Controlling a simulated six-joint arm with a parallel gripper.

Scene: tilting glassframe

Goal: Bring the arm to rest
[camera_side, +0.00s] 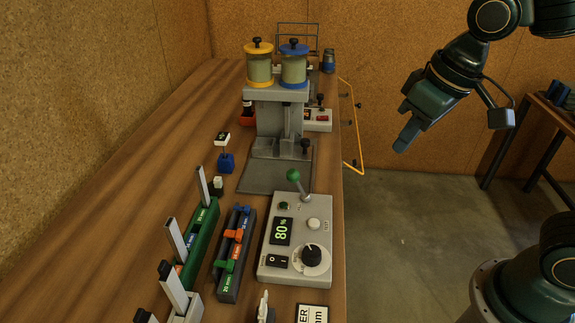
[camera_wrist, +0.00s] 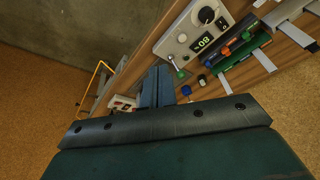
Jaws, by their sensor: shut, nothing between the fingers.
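My gripper (camera_side: 405,138) is at the upper right in the side view, raised in the air to the right of the table and pointing down and left. It is shut with nothing in it and touches nothing. In the wrist view my shut fingers (camera_wrist: 157,88) show in the middle, with the table behind and below them.
The wooden table (camera_side: 120,160) holds a grey control box (camera_side: 297,240) reading 80, a stand with yellow-capped (camera_side: 259,65) and blue-capped (camera_side: 293,65) jars, and slotted racks (camera_side: 235,250). A yellow frame (camera_side: 357,130) juts from the table's right edge. Floor beside the table is clear.

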